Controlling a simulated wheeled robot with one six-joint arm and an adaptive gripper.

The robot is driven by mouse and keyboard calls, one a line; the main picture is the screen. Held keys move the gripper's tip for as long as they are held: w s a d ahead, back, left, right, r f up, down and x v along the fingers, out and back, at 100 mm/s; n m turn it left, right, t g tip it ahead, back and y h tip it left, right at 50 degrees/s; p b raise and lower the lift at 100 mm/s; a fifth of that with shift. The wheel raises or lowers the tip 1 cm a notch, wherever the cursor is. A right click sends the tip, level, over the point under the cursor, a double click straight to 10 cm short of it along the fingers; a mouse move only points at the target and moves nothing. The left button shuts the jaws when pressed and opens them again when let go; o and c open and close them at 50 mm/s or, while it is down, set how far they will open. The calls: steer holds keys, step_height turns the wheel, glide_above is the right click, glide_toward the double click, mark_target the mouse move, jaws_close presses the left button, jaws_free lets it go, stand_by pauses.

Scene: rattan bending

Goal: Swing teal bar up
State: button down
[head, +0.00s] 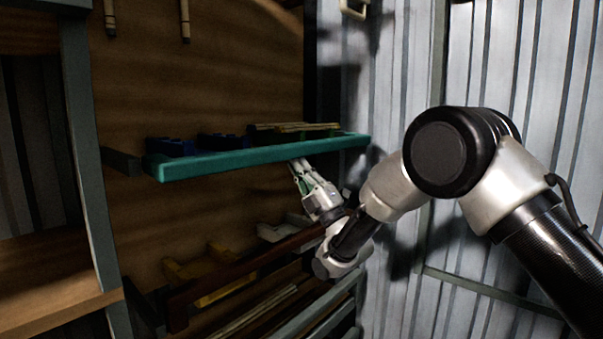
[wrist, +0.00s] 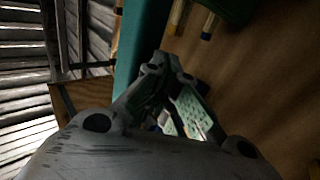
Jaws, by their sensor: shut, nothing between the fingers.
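The teal bar (head: 250,160) runs across the front of the upper shelf in the head view, roughly level, with its left end nearer to me. It also shows as a teal band in the wrist view (wrist: 143,45), left of the fingertips. My gripper (head: 297,163) is just below the bar, right of its middle, pointing up at its underside. In the wrist view my gripper (wrist: 165,62) has its fingertips together, with nothing between them. I cannot tell whether the fingertips touch the bar.
Blue bins (head: 172,147) and a green bin with rattan sticks (head: 295,130) sit behind the bar. Below are a brown bar (head: 250,265), yellow bins (head: 205,270) and a lower grey bar (head: 325,308). A corrugated wall (head: 510,60) stands at the right, close behind my arm.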

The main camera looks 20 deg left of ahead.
mark_target(301, 154)
steer(key=shift+w+a+r, duration=0.1)
steer(key=shift+a+r, duration=0.15)
steer(key=shift+r, duration=0.65)
steer(key=shift+s+d+r, duration=0.2)
steer(key=shift+d+r, duration=0.2)
steer(key=shift+r, duration=0.4)
